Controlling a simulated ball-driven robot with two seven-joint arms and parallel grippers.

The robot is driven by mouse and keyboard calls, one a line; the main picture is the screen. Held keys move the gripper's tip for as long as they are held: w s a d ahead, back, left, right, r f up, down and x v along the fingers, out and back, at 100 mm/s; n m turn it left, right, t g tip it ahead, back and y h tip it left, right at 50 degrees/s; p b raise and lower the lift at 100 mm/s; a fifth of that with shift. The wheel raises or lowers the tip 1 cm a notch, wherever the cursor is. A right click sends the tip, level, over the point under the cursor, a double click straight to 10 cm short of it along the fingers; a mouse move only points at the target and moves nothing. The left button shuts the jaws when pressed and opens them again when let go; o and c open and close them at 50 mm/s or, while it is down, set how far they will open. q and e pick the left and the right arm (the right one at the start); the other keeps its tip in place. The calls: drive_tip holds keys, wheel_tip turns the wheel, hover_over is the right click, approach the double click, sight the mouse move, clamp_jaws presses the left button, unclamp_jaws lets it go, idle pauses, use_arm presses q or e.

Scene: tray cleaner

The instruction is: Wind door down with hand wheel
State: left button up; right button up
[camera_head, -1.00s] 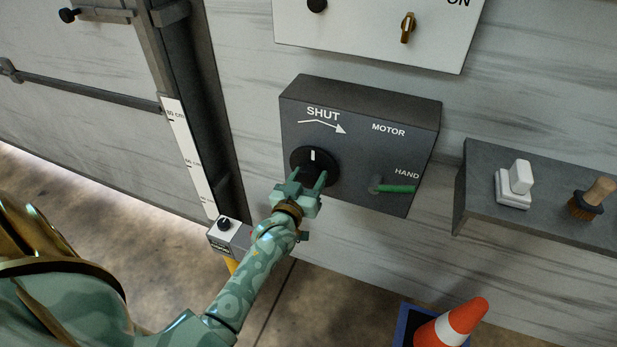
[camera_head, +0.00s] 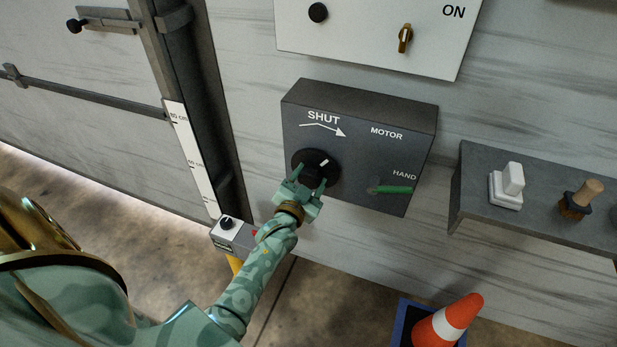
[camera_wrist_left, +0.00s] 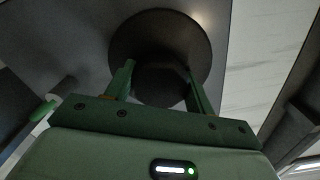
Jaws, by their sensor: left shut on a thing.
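The black hand wheel (camera_head: 325,162) is a round knob with a white mark, on the front of a dark grey box (camera_head: 360,130) lettered SHUT, MOTOR and HAND. My left gripper (camera_head: 306,184) is shut on the wheel's raised middle, one finger on each side, in the head view. The wheel (camera_wrist_left: 160,25) also fills the upper middle of the left wrist view, between the fingers. A green-handled lever (camera_head: 394,189) points right beside HAND. The door (camera_head: 90,130) is at the left, beside a white centimetre scale (camera_head: 190,155). My right gripper is not in view.
A small box with a black knob (camera_head: 227,224) stands below the scale. A white panel (camera_head: 370,30) is above. A grey shelf (camera_head: 475,185) at right holds a white block (camera_head: 507,185) and a brush (camera_head: 580,199). An orange cone (camera_head: 447,322) stands below.

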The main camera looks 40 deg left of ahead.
use_arm(q)
drive_tip(key=shift+f+m, duration=0.1)
drive_tip(key=shift+m, duration=1.7)
drive_tip(key=o, duration=1)
drive_tip(key=shift+s, duration=0.1)
